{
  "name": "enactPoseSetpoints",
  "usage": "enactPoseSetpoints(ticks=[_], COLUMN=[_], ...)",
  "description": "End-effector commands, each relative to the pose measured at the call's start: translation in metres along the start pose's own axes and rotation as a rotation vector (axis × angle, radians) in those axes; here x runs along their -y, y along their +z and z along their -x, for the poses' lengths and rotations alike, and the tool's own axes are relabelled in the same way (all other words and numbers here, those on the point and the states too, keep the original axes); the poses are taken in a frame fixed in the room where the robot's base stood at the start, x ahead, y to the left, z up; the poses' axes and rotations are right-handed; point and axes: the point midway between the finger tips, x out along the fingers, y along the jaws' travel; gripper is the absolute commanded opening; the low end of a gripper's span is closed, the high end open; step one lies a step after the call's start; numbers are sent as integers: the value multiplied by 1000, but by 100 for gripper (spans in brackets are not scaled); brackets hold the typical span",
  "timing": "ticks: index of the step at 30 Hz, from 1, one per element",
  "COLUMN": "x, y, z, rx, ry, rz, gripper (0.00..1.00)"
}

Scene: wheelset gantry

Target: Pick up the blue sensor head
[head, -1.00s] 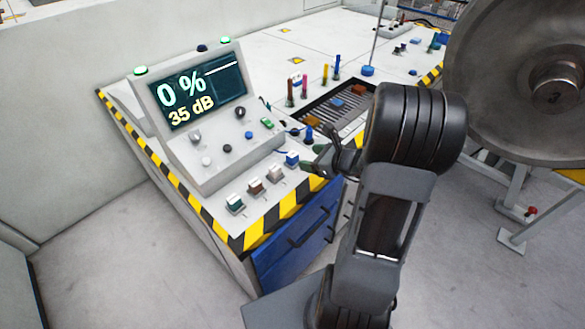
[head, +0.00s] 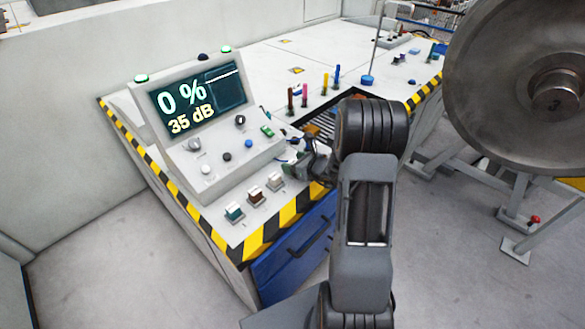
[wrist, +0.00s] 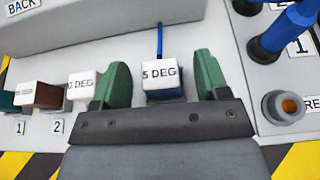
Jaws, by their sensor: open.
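The blue sensor head (wrist: 164,92) shows in the wrist view, with a white top marked "5 DEG" and a blue cable behind it. My gripper (wrist: 160,85) is open, its two green fingertips on either side of this head. Small gaps show between fingers and head; I cannot tell whether the fingers are low enough to be around its body. In the head view my gripper (head: 298,167) is at the front edge of the console and hides the blue head.
A white-topped head marked "0 DEG" (wrist: 82,86) stands close to the left finger, with a brown head (wrist: 38,95) beyond it. A blue upright part (wrist: 283,30) and a socket with an orange centre (wrist: 290,106) stand to the right. The display panel (head: 200,97) rises behind.

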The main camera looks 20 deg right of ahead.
Motion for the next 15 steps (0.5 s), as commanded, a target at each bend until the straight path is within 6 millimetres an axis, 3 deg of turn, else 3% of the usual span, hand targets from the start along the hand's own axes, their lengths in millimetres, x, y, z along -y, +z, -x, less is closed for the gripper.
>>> enactPoseSetpoints(ticks=[6, 15], x=[-1, -1], y=[0, 0], z=[-24, -27], rx=[-1, 0], ry=[0, 0], rz=[1, 0], gripper=[68, 68])
